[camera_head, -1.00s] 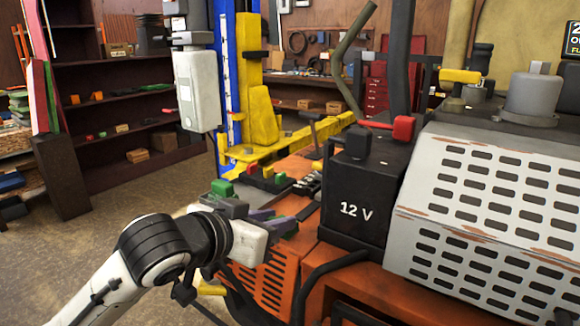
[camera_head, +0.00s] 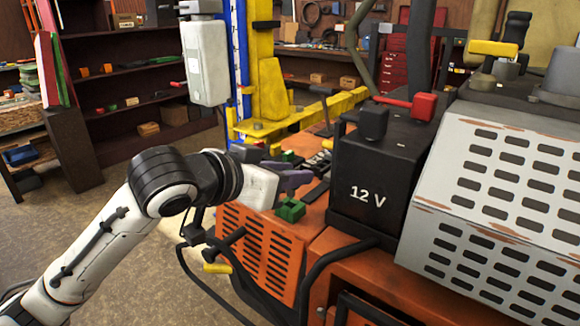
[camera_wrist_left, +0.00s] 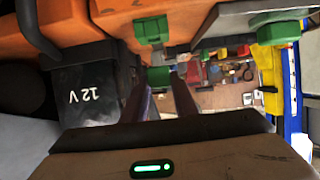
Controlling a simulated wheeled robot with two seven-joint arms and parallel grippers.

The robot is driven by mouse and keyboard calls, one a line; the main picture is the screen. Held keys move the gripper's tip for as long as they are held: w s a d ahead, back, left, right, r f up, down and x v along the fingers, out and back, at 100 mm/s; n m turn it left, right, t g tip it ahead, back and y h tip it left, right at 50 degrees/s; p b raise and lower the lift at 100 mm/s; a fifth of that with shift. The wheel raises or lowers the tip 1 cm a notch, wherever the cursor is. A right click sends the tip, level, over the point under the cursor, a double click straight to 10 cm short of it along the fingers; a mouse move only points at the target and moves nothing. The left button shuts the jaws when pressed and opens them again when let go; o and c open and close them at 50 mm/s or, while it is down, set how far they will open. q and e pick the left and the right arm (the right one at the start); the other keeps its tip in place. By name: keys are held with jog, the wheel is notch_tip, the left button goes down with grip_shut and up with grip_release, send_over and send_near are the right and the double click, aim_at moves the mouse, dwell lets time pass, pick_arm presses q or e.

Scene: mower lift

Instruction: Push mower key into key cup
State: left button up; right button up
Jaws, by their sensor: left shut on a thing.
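My left gripper (camera_head: 292,182) reaches in over the orange mower deck (camera_head: 262,232), left of the black 12 V battery. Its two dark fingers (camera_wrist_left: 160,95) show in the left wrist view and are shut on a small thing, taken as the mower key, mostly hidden. A green piece (camera_wrist_left: 158,77) shows between the fingertips; I cannot tell whether it is held or lies beyond. A green block-like fitting (camera_head: 290,209) sits on the deck just below the gripper and also shows in the wrist view (camera_wrist_left: 150,30). Which fitting is the key cup is unclear.
The black 12 V battery (camera_head: 380,175) stands close right of the gripper, with a red lever (camera_head: 415,104) on top. A yellow lift arm (camera_head: 300,115) and blue post (camera_head: 237,60) stand behind. Another green block (camera_wrist_left: 275,30) sits on a grey ledge. Floor at left is clear.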

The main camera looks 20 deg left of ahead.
aim_at(289, 191)
pick_arm(q)
jog(key=shift+f, duration=0.6)
jog(key=shift+a, duration=0.1)
dwell(0.4)
jog(key=shift+f+b, duration=0.45)
jog(key=shift+f, duration=0.75)
dwell(0.4)
jog(key=o, duration=1.1)
jog(key=shift+s, duration=0.1)
